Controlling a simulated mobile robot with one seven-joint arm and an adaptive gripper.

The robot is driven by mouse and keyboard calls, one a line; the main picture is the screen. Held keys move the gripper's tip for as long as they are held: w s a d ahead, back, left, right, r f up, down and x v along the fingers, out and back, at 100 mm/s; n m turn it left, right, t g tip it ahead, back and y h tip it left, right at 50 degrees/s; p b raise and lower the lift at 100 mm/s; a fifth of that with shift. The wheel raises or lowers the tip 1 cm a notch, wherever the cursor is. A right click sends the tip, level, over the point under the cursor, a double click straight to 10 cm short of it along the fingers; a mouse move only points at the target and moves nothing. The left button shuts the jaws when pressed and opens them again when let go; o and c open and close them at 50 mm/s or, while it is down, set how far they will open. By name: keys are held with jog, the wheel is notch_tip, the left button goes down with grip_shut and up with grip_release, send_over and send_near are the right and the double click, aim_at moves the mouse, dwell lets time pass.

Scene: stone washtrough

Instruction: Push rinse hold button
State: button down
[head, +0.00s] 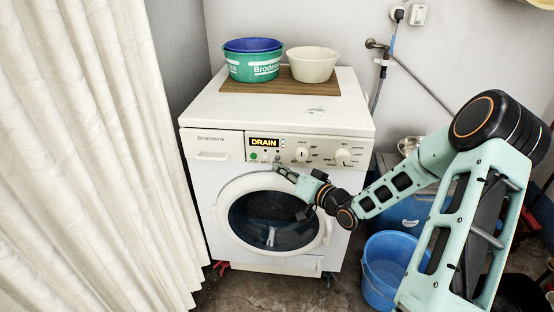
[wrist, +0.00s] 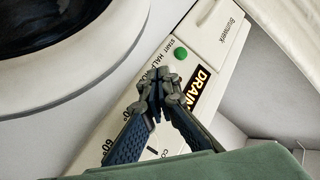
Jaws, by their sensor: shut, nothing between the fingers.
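The white washing machine (head: 205,170) has a control panel with a display reading DRAIN (head: 264,142), which also shows in the wrist view (wrist: 204,88). A green button (head: 253,156) sits below the display's left end; the wrist view shows it clear of the fingers (wrist: 180,55). Small lettering beside it begins START. My gripper (head: 278,169) is shut and empty, its tips at the lower panel right of the green button. In the wrist view the joined fingertips (wrist: 160,82) cover part of the button row. I cannot make out a rinse hold button or tell whether the tips touch the panel.
Two round dials (head: 343,156) lie right on the panel; the round door (head: 272,220) is below. Basins (head: 313,64) stand on a board on top. A blue bucket (head: 381,270) is at right, a white curtain (head: 85,150) at left.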

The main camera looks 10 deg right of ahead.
jog(key=s, duration=0.2)
jog(key=s+a, duration=0.1)
jog(key=s, duration=0.1)
jog(key=shift+s+a, duration=0.2)
